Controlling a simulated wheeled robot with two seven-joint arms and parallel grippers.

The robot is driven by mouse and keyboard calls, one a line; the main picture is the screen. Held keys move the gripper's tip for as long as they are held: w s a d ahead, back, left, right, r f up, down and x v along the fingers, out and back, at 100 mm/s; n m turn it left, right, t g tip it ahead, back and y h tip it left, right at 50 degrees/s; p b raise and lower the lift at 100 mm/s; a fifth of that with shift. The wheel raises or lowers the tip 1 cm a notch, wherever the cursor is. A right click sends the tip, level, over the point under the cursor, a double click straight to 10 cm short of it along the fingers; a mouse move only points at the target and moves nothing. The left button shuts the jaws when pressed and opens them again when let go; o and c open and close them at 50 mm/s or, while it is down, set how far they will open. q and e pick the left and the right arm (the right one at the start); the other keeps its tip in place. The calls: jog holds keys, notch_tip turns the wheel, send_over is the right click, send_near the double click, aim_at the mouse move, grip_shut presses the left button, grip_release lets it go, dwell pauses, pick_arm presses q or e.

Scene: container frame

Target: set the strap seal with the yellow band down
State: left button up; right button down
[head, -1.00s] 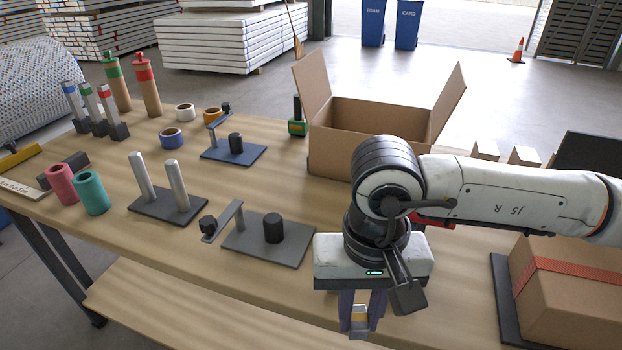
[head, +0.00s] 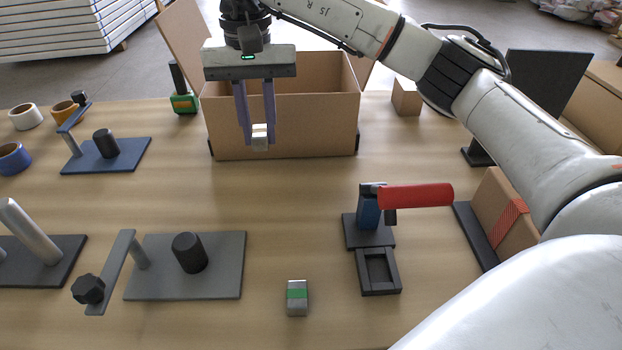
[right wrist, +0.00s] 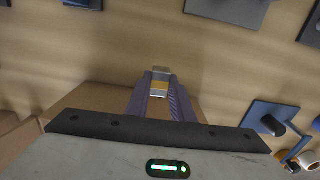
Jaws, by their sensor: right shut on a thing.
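My right gripper (head: 259,137) is shut on a small metal strap seal (head: 260,142). It holds the seal between its fingertips, in front of the near wall of the open cardboard box (head: 285,133). In the right wrist view the seal (right wrist: 160,74) shows a yellow band on its silver body, between the fingertips of my right gripper (right wrist: 159,91). The seal appears to be above the table; its exact height is hard to tell. A second strap seal with a green band (head: 297,297) stands on the table at the front. My left gripper is out of view.
A press with a red handle (head: 415,196) stands right of centre. A grey plate with a black post (head: 222,275) and a blue one (head: 128,160) lie to the left. A strapped carton (head: 488,205) is at the right. Bare wood lies between box and press.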

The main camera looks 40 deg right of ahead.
send_over(270, 183)
notch_tip(270, 183, down, 5)
jog(key=shift+f, duration=2.4)
jog(key=shift+f, duration=0.1)
jog(key=c, duration=1.5)
grip_release()
jog(key=shift+c, duration=0.2)
